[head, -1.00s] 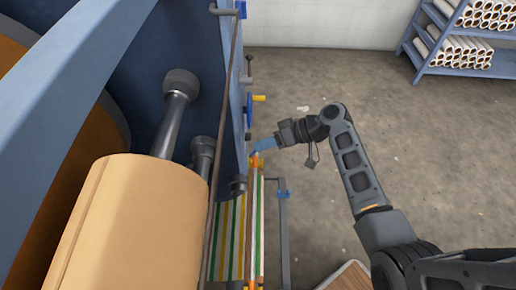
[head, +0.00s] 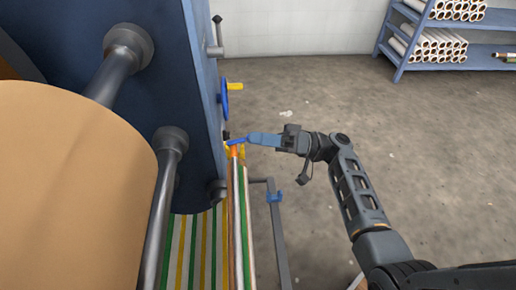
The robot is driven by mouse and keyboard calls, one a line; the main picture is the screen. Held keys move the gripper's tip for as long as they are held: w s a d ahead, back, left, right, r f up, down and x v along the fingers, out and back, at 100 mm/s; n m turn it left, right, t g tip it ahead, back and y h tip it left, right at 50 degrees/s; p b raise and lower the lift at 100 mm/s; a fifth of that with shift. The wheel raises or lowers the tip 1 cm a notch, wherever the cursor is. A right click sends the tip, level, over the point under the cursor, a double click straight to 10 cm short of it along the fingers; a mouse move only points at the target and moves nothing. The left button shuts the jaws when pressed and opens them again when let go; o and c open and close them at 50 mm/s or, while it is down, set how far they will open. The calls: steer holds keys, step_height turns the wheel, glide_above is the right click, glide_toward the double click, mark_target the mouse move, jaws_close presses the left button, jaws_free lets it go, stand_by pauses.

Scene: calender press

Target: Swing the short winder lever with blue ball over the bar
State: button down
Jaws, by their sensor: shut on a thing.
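My gripper (head: 240,141), with pale blue fingers, reaches left to the near edge of the blue machine frame. It is shut on a small, brighter blue piece (head: 236,142) at its fingertips, which appears to be the short winder lever's blue end. The fingers partly hide it, and I cannot make out a round ball. Just below the fingertips is the orange end of a long bar (head: 235,153), which runs toward the bottom of the view beside the striped web. I cannot tell whether the blue piece touches the bar.
The blue machine side frame (head: 185,100) and a large tan roll (head: 70,190) fill the left. A blue handwheel (head: 225,97) with a yellow handle sits beyond my gripper. A grey post (head: 277,235) with a blue clamp stands below. The floor to the right is clear, with shelves behind.

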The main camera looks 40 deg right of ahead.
steer(key=shift+d+f+t+y+b, duration=0.1)
steer(key=shift+f+t+y+b, duration=0.7)
steer(key=shift+b, duration=1.1)
steer(key=shift+f, duration=0.3)
steer(key=shift+y+b, duration=0.3)
steer(key=shift+b, duration=0.3)
steer(key=shift+w+r, duration=0.1)
steer(key=c, duration=1.1)
jaws_free()
steer(key=v, duration=0.7)
steer(key=shift+s+d+f, duration=0.2)
steer(key=shift+s, duration=0.05)
